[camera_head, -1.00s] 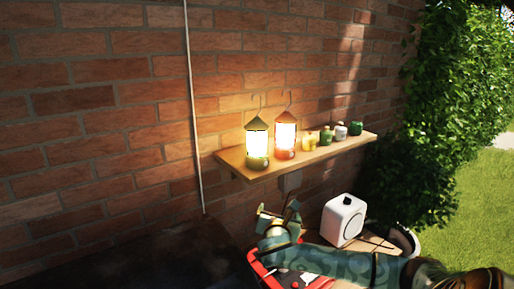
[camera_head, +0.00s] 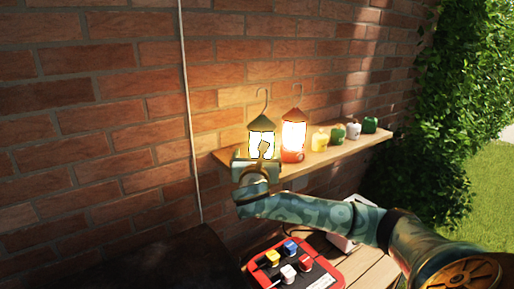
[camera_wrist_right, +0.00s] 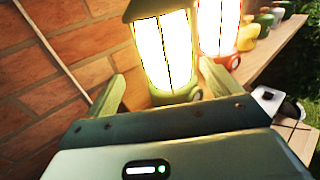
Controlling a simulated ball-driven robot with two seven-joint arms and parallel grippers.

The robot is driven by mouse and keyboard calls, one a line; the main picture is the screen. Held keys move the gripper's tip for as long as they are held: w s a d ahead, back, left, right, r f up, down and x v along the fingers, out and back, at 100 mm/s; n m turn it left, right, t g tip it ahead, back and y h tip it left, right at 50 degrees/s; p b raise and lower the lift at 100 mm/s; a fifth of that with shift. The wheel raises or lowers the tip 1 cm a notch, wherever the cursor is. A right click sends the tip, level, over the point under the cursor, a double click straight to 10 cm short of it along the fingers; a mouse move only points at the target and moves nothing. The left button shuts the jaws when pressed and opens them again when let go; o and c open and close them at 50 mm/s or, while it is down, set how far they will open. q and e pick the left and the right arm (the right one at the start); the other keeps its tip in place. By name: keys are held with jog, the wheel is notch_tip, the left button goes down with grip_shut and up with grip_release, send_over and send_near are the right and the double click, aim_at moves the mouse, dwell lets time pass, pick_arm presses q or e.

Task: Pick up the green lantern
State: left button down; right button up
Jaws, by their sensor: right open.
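The green lantern (camera_head: 262,124) is lit and stands at the left end of the wooden wall shelf, with a wire hook on top. My right gripper (camera_head: 262,153) is open in front of its lower part and hides its base in the head view. In the right wrist view the green lantern (camera_wrist_right: 165,50) rises between the two spread fingers of my right gripper (camera_wrist_right: 163,88), its base low between them. I cannot tell whether a finger touches it. My left gripper is not in view.
A lit red lantern (camera_head: 293,136) stands close to the right of the green one. Several small jars (camera_head: 338,134) line the shelf (camera_head: 300,165) further right. A brick wall backs the shelf.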

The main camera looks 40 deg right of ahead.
jog(key=d, duration=0.1)
jog(key=w+d, duration=0.1)
jog(key=d, duration=0.2)
jog(key=shift+w+r, duration=0.1)
jog(key=shift+w, duration=0.15)
jog(key=shift+w+d+p, duration=0.2)
jog(key=shift+w, duration=0.35)
jog(key=shift+w+d+p, duration=0.15)
jog(key=shift+w+d, duration=0.05)
jog(key=shift+w, duration=0.35)
jog(key=shift+w+d, duration=0.1)
jog(key=shift+w, duration=0.2)
jog(key=shift+d, duration=0.25)
jog(key=shift+s, duration=0.15)
jog(key=c, duration=1.3)
jog(key=shift+c, duration=0.3)
jog(key=shift+r, duration=0.1)
